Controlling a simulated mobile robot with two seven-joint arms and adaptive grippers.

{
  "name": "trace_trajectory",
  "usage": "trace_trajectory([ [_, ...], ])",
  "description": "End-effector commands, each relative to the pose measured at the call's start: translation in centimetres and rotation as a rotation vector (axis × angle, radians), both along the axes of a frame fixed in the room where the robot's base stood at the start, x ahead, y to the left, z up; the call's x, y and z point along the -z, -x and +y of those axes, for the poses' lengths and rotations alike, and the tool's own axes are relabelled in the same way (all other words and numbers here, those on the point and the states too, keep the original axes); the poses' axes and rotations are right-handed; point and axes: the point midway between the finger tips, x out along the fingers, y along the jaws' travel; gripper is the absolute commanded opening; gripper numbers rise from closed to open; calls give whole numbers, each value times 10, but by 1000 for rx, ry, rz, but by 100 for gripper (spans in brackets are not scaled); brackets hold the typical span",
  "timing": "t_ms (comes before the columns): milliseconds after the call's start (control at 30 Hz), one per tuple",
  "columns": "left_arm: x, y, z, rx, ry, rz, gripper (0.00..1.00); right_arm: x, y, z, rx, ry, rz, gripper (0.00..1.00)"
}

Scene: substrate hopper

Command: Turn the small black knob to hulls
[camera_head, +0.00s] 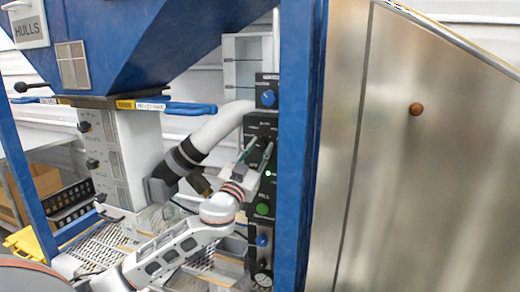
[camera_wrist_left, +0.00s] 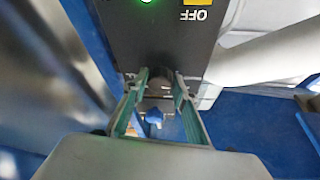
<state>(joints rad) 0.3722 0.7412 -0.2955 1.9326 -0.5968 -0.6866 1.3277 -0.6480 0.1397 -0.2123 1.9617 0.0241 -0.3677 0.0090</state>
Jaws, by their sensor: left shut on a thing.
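My left gripper (camera_head: 257,154) reaches from the lower left to the narrow black control panel (camera_head: 262,190) on the blue post. In the left wrist view its two green-lined fingers (camera_wrist_left: 160,82) stand on either side of a small dark knob (camera_wrist_left: 163,88) on the black panel face. The gripper is shut on this knob. The knob's pointer and its setting cannot be made out. In the head view the fingers cover the knob. A HULLS sign (camera_head: 28,31) hangs at the upper left. My right gripper does not show.
A blue knob (camera_head: 268,98) sits above on the panel; a green button (camera_head: 263,209) and another blue knob (camera_head: 262,240) sit below. The blue post (camera_head: 303,130) and steel sheet (camera_head: 430,170) bound the right. A white pipe (camera_head: 218,127) runs close left of the panel.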

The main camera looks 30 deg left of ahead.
Motion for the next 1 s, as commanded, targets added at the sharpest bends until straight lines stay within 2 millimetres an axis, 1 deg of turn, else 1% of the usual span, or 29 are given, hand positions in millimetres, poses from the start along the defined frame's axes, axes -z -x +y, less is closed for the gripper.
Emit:
trace_trajectory([
  [167,-1,0,1,0,-86,21,6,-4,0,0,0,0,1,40],
  [467,-3,0,2,-1,-316,77,6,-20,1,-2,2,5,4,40],
  [533,-4,1,3,0,-370,90,6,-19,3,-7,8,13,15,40],
  [700,-4,1,3,0,-486,116,6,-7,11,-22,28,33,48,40],
  [800,-3,1,3,1,-541,128,6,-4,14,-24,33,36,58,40],
  [1000,-3,1,3,0,-615,146,6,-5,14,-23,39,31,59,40],
])
